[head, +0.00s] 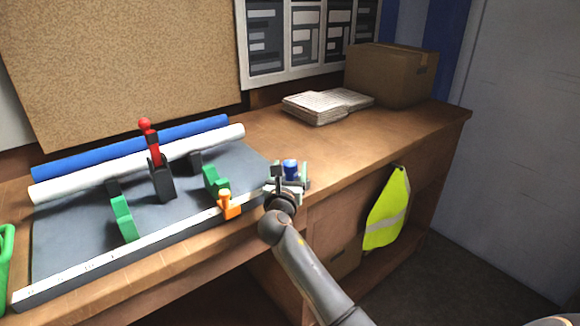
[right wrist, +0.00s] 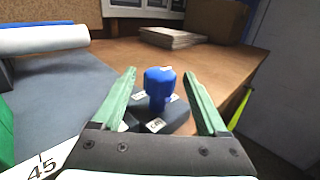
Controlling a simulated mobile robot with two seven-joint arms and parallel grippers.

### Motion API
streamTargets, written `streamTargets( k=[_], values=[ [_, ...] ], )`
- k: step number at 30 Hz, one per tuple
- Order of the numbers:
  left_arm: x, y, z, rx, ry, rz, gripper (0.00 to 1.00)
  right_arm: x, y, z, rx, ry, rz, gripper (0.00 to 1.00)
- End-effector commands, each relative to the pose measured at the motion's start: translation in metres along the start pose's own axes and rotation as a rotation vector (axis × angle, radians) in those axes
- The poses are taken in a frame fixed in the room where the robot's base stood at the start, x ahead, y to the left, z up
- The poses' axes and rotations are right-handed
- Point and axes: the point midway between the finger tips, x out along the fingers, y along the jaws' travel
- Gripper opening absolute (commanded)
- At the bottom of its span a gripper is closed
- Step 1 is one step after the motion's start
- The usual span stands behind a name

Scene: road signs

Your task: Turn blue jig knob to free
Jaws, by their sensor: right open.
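The blue jig knob (head: 290,168) stands on a small dark base at the right end of the grey jig board (head: 80,245). In the right wrist view the blue knob (right wrist: 159,88) is upright on its dark base (right wrist: 180,120), which carries small white labels too small to read surely. My right gripper (head: 287,172) is at the knob. In the right wrist view its green-padded fingers (right wrist: 166,80) are open, one on each side of the knob, with gaps and no visible contact. My left gripper is not in view.
The board carries green blocks (head: 123,218), a red-handled clamp (head: 155,160), an orange piece (head: 229,205), and white and blue rolls (head: 135,165). A yellow vest (head: 387,210) hangs at the bench front. Bench right of the knob is clear.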

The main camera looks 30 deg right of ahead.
Motion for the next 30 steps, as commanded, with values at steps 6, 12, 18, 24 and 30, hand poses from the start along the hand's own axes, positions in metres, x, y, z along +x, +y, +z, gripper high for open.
streamTargets(
  k=[6, 12, 18, 24, 30],
  values=[
    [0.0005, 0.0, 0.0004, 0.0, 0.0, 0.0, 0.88, 0.0131, -0.0006, -0.0002, 0.001, 0.001, -0.001, 0.76],
    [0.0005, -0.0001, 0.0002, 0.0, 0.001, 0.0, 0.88, 0.0138, -0.0005, -0.0003, 0.001, 0.001, 0.0, 0.76],
    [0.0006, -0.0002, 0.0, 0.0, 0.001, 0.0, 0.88, 0.0135, -0.0004, -0.0003, 0.001, 0.001, 0.0, 0.6],
    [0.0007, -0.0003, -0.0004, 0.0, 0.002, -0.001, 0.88, 0.0133, -0.0004, -0.0003, 0.001, 0.001, 0.0, 0.38],
    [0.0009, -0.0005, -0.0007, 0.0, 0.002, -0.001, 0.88, 0.0133, -0.0005, -0.0004, 0.001, 0.001, -0.001, 0.15]
  ],
)
